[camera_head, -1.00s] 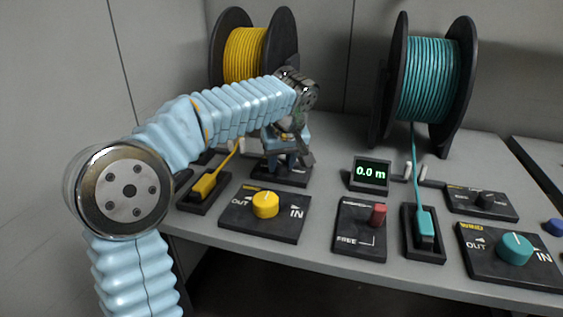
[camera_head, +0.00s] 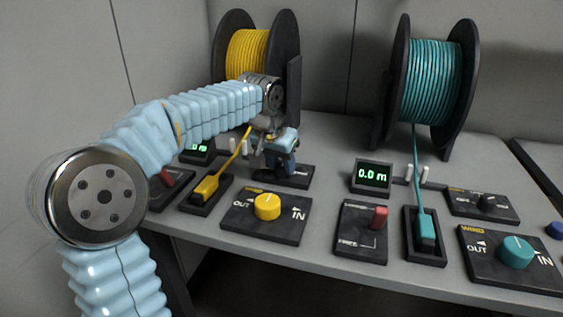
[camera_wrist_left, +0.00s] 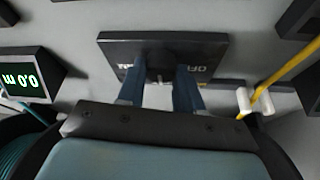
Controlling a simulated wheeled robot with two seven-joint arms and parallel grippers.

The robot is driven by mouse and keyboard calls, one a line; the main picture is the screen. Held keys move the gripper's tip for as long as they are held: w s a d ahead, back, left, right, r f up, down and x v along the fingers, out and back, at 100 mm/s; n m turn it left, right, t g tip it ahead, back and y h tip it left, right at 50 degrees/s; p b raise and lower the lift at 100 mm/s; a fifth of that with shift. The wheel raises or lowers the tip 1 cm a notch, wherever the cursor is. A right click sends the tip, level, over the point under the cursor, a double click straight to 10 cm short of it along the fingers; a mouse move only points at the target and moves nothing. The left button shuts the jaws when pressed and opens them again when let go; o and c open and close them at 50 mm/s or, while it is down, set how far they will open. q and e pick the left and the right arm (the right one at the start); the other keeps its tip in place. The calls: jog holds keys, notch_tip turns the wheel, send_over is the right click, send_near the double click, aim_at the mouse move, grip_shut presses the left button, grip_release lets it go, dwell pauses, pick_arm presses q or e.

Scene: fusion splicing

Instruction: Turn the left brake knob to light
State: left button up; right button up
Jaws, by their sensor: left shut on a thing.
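The left brake panel (camera_head: 298,180) is a black plate on the table below the yellow spool; it also shows in the left wrist view (camera_wrist_left: 160,42). My left gripper (camera_head: 279,168) points down over this panel, its two blue fingers straddling the middle of the panel in the left wrist view (camera_wrist_left: 158,92). The panel lettering is partly covered, so the knob's setting cannot be read. My right gripper is not in view.
The yellow wind knob (camera_head: 267,206) stands in front of the brake panel. A yellow plug (camera_head: 206,187) and its cable (camera_head: 236,158) lie to the left. The yellow spool (camera_head: 248,55) stands behind. A teal spool (camera_head: 431,82) and the right-hand controls stand to the right.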

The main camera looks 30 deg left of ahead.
pick_arm(q)
jog(key=shift+m, duration=0.3)
jog(key=o, duration=1)
jog(key=v, duration=1.4)
jog(key=shift+w, duration=0.1)
